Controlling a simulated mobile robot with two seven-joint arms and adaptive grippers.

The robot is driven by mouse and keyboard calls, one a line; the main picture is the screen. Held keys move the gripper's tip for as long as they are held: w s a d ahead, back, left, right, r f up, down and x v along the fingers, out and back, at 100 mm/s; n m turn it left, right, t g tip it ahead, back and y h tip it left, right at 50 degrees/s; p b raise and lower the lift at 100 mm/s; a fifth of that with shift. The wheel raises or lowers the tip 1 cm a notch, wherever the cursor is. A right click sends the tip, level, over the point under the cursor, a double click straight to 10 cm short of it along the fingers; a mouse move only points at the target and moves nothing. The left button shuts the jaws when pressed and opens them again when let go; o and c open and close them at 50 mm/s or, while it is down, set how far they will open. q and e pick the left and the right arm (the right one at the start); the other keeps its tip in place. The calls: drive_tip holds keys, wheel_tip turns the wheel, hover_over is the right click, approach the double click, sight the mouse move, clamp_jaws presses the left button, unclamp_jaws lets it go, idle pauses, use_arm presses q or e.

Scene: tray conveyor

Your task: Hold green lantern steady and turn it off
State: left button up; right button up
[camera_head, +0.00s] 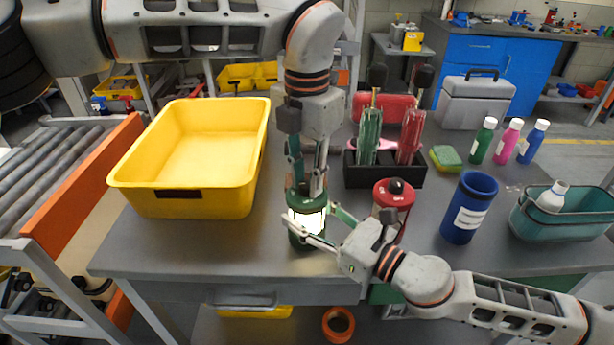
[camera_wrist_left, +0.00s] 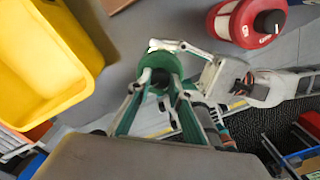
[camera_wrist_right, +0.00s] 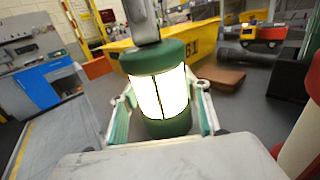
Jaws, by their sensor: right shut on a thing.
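The green lantern (camera_head: 306,222) stands upright on the grey table, and its white panel glows in the head view and the right wrist view (camera_wrist_right: 160,92). My right gripper (camera_head: 312,226) reaches in from the right and is shut on the lantern's body, one finger on each side. My left gripper (camera_head: 306,188) points down from above at the lantern's top. In the left wrist view its two fingers (camera_wrist_left: 158,84) stand on either side of the dark top knob (camera_wrist_left: 160,76). Whether they press on the knob cannot be made out.
A red lantern (camera_head: 393,196) stands close behind my right gripper. A yellow bin (camera_head: 186,203) is left of the green lantern. A black holder (camera_head: 382,176) with tools is behind. A blue canister (camera_head: 468,212) and a teal basket (camera_head: 545,225) are at the right.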

use_arm(q)
clamp_jaws()
drive_tip(key=n, duration=0.3)
drive_tip(key=shift+n, duration=0.4)
drive_tip(key=n, duration=1)
drive_tip(key=shift+n, duration=2.1)
